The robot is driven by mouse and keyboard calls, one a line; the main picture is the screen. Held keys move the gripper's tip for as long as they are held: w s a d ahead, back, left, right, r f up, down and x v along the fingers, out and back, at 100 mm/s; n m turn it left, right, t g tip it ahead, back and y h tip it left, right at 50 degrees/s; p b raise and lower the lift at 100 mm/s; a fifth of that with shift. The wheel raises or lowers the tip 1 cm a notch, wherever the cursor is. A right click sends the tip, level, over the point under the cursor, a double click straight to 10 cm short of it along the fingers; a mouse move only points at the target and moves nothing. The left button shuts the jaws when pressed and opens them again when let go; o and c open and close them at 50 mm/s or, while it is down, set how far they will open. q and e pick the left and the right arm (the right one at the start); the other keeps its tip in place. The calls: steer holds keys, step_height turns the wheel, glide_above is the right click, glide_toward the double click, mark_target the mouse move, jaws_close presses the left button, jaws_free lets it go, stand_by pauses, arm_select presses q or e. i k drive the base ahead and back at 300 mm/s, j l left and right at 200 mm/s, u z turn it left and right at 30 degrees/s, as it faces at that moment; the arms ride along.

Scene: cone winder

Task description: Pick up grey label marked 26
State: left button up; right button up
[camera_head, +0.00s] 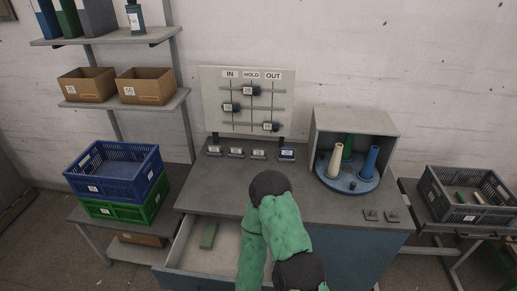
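Several small labels stand in a row along the back of the grey bench. Three look grey: a left one (214,150), a middle one (236,152) and a right one (259,154). A blue one (287,154) stands at the right end of the row. Their printed numbers are too small to read, so I cannot tell which is marked 26. A green-sleeved arm of mine with dark joints rises from the bottom edge in front of the bench. I see no gripper fingers on it, and neither gripper shows.
A board (248,102) marked IN, HOLD and OUT stands behind the labels. A grey housing (356,121) with cones on a blue turntable (347,184) is at right. An open drawer (187,238) is below at left. Crates flank the bench. The bench's left top is clear.

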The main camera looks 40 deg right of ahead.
mark_target(255, 152)
steer(key=l+u, duration=0.15)
steer(key=l, duration=0.3)
steer(key=k+l+u, duration=0.1)
steer(key=l, duration=0.3)
steer(key=k+l+u, duration=0.15)
steer(key=l, duration=0.3)
steer(key=k+l+u, duration=0.1)
steer(key=l, duration=0.3)
steer(key=i+l+u, duration=0.2)
steer(key=l, duration=0.4)
steer(key=k, duration=0.1)
